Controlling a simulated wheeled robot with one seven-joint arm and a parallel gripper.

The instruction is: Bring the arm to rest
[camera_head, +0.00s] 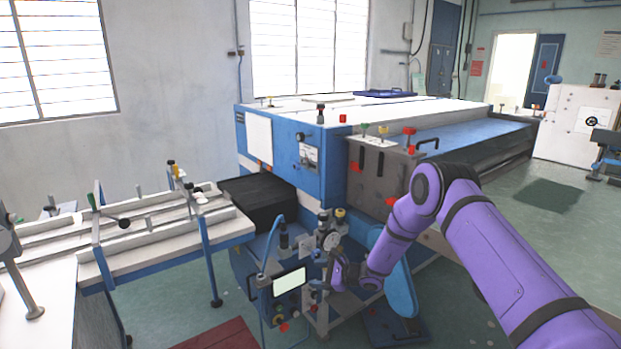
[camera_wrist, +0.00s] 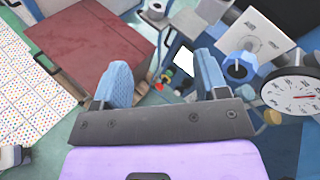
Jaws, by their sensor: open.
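My purple arm reaches in from the right in the head view. My gripper (camera_head: 343,277) hangs in front of the blue machine, near its dial gauge and small screen. In the wrist view my gripper (camera_wrist: 165,85) is open, its two blue fingers wide apart with nothing held between them. Below and beyond the fingers are machine parts and a small white screen (camera_wrist: 184,59). In the head view the fingertips are small and hard to make out against the machine.
The blue machine (camera_head: 283,158) fills the middle, with a control screen (camera_head: 289,281) and a dial gauge (camera_head: 332,241) close to my gripper. The gauge (camera_wrist: 296,94) also shows at right in the wrist view. A red-topped box (camera_wrist: 92,45) is at upper left. A white-railed table (camera_head: 150,245) stands left.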

